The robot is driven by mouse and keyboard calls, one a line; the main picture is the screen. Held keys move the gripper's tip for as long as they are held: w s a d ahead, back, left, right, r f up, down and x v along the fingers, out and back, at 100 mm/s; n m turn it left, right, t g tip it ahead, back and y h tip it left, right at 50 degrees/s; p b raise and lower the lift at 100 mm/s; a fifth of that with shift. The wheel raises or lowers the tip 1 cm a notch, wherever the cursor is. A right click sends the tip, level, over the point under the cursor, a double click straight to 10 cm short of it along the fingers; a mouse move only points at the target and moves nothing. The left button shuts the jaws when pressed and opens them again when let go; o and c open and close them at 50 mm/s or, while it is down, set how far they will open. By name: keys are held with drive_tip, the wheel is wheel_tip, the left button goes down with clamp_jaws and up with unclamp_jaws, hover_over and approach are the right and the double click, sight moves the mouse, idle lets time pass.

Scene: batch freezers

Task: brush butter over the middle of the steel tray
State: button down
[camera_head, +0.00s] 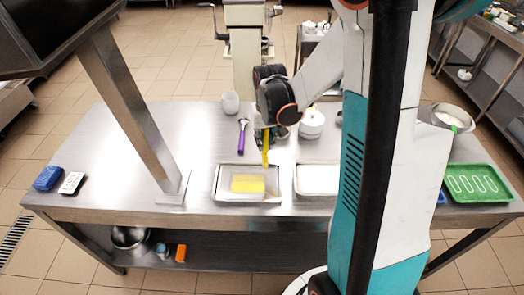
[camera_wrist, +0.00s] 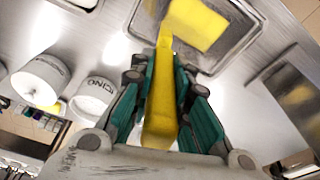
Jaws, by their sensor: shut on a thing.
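The steel tray (camera_head: 219,190) lies near the front edge of the table. A flat yellow rectangle, likely butter (camera_head: 248,184), covers part of its middle; it also shows in the wrist view (camera_wrist: 202,22). My gripper (camera_head: 262,132) is above the tray's back part, shut on a yellow brush (camera_head: 265,152). In the wrist view the brush (camera_wrist: 160,110) runs between the green fingers of my gripper (camera_wrist: 165,90), its far end pointing at the yellow patch. I cannot tell whether the brush tip touches the tray.
A second shallow tray (camera_head: 318,181) stands close on the right, partly behind my arm. A purple-handled tool (camera_head: 241,140), a white cup (camera_head: 230,102) and a white pot (camera_head: 312,123) stand behind. A metal post (camera_head: 132,110) rises at the left. A green tray (camera_head: 478,183) is far right.

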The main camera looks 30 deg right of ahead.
drive_tip(key=shift+f+b, duration=0.35)
drive_tip(key=shift+b, duration=0.2)
drive_tip(key=shift+s+b, duration=0.1)
drive_tip(key=shift+b, duration=1.05)
